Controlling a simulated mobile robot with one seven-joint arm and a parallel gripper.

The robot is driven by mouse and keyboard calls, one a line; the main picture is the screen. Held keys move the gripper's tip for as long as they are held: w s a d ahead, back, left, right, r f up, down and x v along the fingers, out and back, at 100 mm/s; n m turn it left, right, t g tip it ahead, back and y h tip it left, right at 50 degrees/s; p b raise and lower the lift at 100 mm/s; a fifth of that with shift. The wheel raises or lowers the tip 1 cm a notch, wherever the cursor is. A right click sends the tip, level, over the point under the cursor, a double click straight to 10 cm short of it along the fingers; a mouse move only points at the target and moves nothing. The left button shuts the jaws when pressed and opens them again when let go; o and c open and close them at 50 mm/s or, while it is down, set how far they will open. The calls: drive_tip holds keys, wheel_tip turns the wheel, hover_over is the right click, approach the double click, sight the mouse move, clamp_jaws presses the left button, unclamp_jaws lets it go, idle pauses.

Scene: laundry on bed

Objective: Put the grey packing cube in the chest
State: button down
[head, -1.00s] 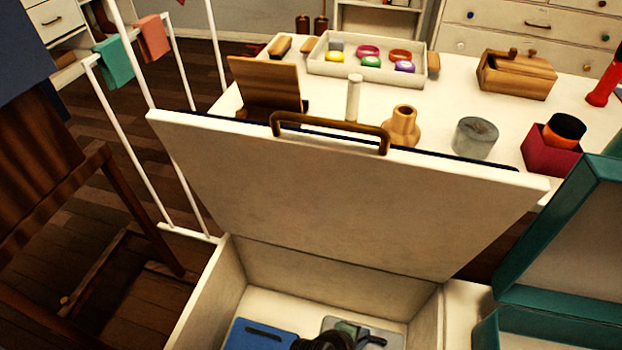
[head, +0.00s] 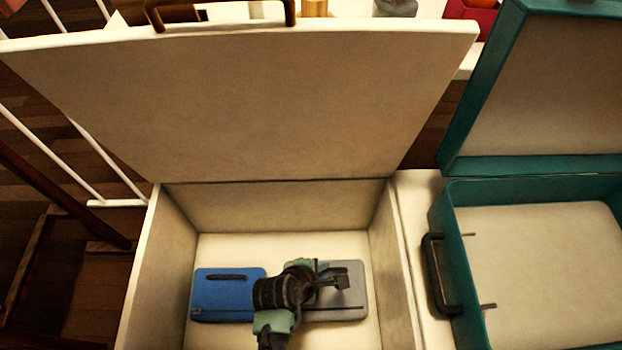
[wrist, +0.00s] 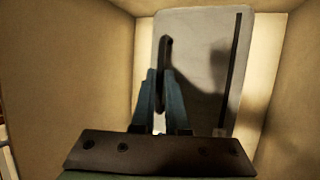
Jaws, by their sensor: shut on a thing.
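The grey packing cube (head: 353,306) lies flat on the floor of the open cream chest (head: 405,285), on the right side. In the wrist view the cube (wrist: 200,45) fills the middle, with a dark strip along its right edge. My gripper (head: 328,284) is over the cube, inside the chest walls. In the wrist view my gripper's fingers (wrist: 164,88) are closed around the cube's dark loop handle (wrist: 166,58). My wrist hides the cube's left part in the head view.
A blue packing cube (head: 225,293) lies beside the grey one in the chest. The chest's raised lid (head: 270,100) stands behind. An open teal suitcase (head: 437,215) is close on the right, its visible inside empty. White rails (head: 50,150) stand at left.

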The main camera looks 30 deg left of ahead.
wheel_tip(320, 180, down, 9)
drive_tip(key=b, duration=0.5)
drive_tip(key=shift+f+b, duration=0.2)
drive_tip(key=shift+b, duration=0.15)
drive_tip(key=shift+r, duration=0.1)
drive_tip(key=c, duration=1.4)
unclamp_jaws()
drive_tip(key=o, duration=0.5)
drive_tip(key=p+v, duration=0.6)
drive_tip(key=v, duration=0.4)
drive_tip(key=shift+r+p, duration=0.3)
drive_tip(key=shift+p, duration=0.05)
drive_tip(key=shift+s+a+r, duration=0.1)
drive_tip(key=shift+s+r, duration=0.4)
drive_tip(key=shift+r, duration=0.05)
